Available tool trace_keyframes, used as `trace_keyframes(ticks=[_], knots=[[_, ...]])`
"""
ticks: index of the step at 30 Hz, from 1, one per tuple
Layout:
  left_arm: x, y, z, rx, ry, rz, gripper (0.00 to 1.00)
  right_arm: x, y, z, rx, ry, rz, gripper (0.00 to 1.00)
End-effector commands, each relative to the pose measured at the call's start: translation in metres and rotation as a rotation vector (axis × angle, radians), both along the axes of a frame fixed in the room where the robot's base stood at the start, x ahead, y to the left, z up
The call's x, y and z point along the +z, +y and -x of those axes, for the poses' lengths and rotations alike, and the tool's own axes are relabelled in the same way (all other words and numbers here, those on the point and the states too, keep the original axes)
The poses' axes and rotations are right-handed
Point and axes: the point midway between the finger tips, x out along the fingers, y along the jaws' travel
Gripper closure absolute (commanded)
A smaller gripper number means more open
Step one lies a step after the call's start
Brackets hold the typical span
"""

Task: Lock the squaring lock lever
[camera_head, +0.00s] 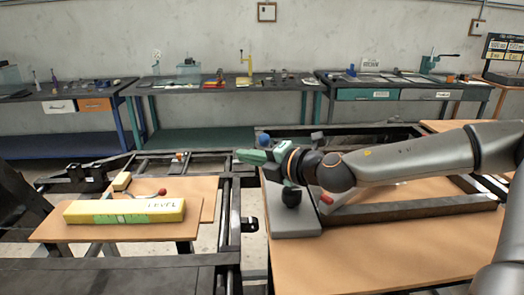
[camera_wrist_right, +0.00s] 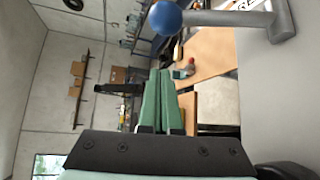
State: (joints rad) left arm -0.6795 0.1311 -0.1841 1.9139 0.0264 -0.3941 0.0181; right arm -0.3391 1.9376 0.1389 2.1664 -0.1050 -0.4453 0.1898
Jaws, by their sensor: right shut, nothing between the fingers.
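A lever with a blue ball knob (camera_head: 264,140) shows just behind my right gripper (camera_head: 240,157). In the right wrist view the blue ball knob (camera_wrist_right: 165,18) sits on a grey arm (camera_wrist_right: 225,18) that runs to a grey post (camera_wrist_right: 281,22). I cannot read a label that marks it as the squaring lock lever. My right gripper's green fingers (camera_wrist_right: 160,78) are together, empty, beside the knob and apart from it. The fingers point left in the head view, above the grey plate (camera_head: 297,226). My left gripper is not in view.
A yellow block (camera_head: 125,211) and a red ball (camera_head: 162,192) are on the left wooden panel (camera_head: 50,230). A black knob (camera_head: 291,197) and a red handle (camera_head: 326,198) are below my right wrist. Dark frame rails (camera_head: 229,215) run between the panels. Workbenches line the back wall.

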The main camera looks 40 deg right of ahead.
Motion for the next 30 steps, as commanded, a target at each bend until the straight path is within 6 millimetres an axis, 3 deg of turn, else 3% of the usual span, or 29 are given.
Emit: trace_keyframes(ticks=[12,30], knots=[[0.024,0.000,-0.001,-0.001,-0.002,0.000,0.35,0.013,-0.033,0.001,-0.001,-0.003,-0.002,1.00],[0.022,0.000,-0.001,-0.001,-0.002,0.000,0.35,0.010,-0.037,0.001,0.002,-0.006,-0.009,1.00]])
